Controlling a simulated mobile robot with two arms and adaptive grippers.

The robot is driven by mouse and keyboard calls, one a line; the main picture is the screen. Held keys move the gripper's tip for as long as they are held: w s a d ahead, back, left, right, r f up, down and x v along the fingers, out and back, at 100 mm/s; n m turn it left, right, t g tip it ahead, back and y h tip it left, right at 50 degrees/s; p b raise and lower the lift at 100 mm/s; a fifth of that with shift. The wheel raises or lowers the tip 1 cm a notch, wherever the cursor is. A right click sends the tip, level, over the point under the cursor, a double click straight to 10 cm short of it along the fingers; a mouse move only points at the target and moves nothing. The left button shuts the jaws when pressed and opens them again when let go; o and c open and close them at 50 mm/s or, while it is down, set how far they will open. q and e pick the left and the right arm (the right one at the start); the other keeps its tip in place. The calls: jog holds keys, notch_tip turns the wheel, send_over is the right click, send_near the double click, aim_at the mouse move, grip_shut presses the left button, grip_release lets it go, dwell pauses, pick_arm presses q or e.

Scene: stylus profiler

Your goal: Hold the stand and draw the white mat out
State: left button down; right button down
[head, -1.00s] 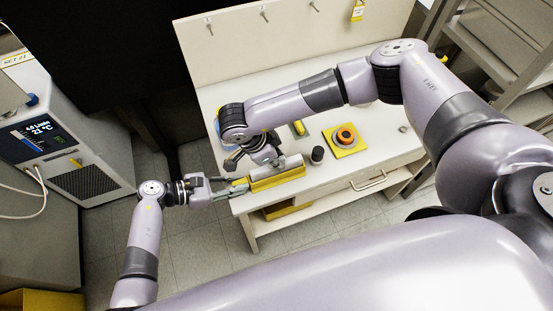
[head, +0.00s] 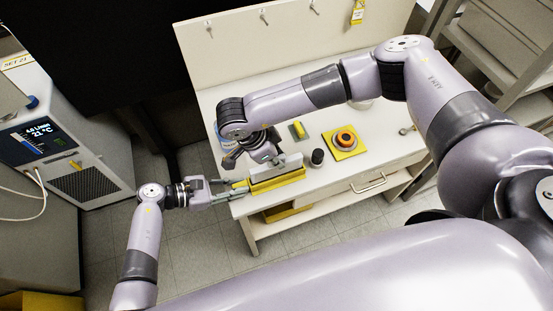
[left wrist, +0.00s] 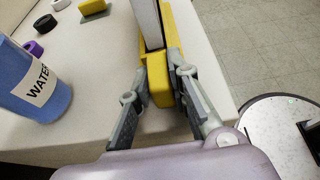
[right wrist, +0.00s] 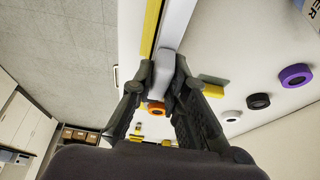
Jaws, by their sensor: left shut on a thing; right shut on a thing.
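The yellow stand (head: 278,181) lies along the near left edge of the white table, and the white mat (head: 291,161) stands on edge along it. My left gripper (head: 232,190) is shut on the stand's yellow end block; this block (left wrist: 160,92) sits between the fingers in the left wrist view. My right gripper (head: 266,160) is shut on the pale end of the mat, which shows between the fingers in the right wrist view (right wrist: 177,40). The yellow stand runs beside the mat there (right wrist: 151,25). Whether the mat's lower edge is still in the stand is hidden.
A blue WATER container (left wrist: 38,88) stands close to the stand. A back panel (head: 290,40) closes the far side.

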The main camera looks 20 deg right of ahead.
jog(key=shift+r, duration=1.6)
jog(key=shift+r, duration=2.5)
pick_arm(q)
jog(key=c, duration=1.4)
grip_release()
